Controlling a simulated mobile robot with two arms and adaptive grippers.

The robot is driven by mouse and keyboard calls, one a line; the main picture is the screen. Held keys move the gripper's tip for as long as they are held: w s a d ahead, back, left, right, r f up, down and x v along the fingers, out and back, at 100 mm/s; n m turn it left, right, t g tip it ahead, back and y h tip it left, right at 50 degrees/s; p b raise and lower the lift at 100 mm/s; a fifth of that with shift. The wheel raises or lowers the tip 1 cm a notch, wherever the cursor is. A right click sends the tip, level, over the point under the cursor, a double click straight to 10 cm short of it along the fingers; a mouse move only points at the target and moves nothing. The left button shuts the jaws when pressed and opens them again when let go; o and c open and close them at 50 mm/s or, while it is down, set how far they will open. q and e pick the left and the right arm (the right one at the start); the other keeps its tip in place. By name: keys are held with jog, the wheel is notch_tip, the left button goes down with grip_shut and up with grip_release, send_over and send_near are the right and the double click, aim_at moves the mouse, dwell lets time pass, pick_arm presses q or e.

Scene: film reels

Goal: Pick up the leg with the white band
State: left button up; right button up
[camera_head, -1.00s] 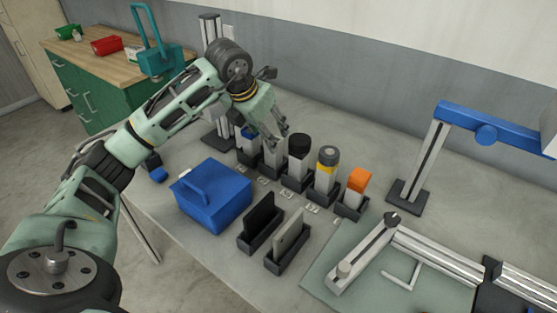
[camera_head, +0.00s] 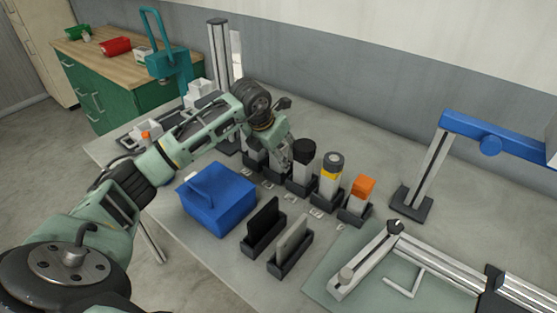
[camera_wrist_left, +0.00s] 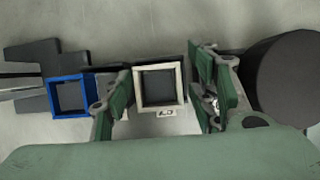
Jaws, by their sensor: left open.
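The leg with the white band (camera_wrist_left: 159,103) shows in the left wrist view as a square white rim around a dark hollow top. My left gripper (camera_wrist_left: 161,75) is open, with one green finger on each side of this leg and a visible gap to it at the left. In the head view my left gripper (camera_head: 279,156) is over the row of legs and hides most of this leg. The leg with the blue band (camera_wrist_left: 70,77) stands to its left in the wrist view. My right gripper is out of view.
A black-capped leg (camera_head: 303,152), a yellow-banded leg with a grey cap (camera_head: 330,172) and an orange-topped leg (camera_head: 361,189) stand close by in dark holders. A blue box (camera_head: 216,203) and two slotted blocks are in front. A metal frame (camera_head: 430,165) stands at the right.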

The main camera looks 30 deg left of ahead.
pick_arm(q)
jog(key=shift+c, duration=0.5)
grip_shut()
jog(key=shift+r, duration=0.15)
